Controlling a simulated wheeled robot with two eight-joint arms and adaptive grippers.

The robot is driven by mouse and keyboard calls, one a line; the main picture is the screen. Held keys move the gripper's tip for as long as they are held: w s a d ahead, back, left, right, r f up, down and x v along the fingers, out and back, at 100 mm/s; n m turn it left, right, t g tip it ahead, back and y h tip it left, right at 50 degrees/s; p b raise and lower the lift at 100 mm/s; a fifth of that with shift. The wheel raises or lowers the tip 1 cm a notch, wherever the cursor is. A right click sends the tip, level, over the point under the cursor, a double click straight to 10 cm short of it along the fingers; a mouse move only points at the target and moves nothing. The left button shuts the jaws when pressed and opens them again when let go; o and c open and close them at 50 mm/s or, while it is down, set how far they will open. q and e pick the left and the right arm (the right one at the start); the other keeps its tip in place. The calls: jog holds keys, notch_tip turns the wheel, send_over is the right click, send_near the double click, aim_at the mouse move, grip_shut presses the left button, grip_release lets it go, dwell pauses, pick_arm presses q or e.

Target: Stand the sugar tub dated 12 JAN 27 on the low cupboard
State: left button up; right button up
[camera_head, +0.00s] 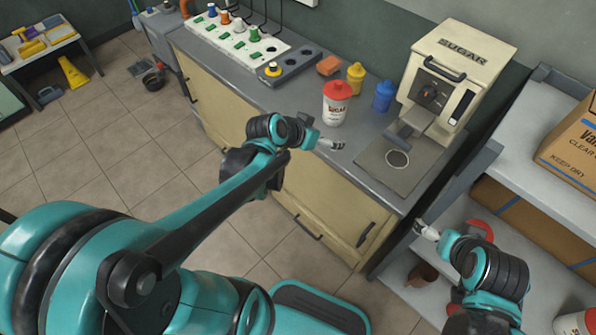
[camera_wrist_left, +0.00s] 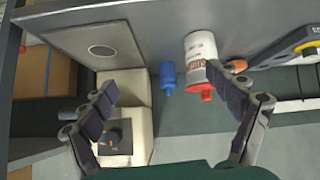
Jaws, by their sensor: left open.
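A white sugar tub with a red lid (camera_head: 337,103) stands upright on the grey top of the low cupboard (camera_head: 335,200) with cream doors. It also shows in the left wrist view (camera_wrist_left: 201,52), where one finger overlaps its edge. No date can be read on it. My left gripper (camera_head: 333,144) is open and empty, just in front of the tub and apart from it. Another tub (camera_head: 575,322) is partly cut off at the bottom right. A red round lid (camera_head: 480,231) shows on the lower shelf, mostly hidden. My right gripper (camera_head: 427,231) is near the shelf; its jaws are too small to judge.
A sugar dispenser (camera_head: 450,75) stands at the cupboard top's right end, with a dark mat (camera_head: 382,172) before it. Yellow (camera_head: 355,78) and blue (camera_head: 383,97) bottles stand behind the tub. A cardboard box (camera_head: 572,140) sits on the right shelf. The front strip of the top is clear.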

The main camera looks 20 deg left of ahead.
pick_arm(q)
jog(key=s+r+n+g+y, duration=0.1)
jog(key=s+n+g+y, duration=0.1)
jog(key=s, duration=1.3)
jog(key=shift+s+a+y, duration=0.2)
jog(key=shift+s+y, duration=0.1)
jog(key=shift+y, duration=0.3)
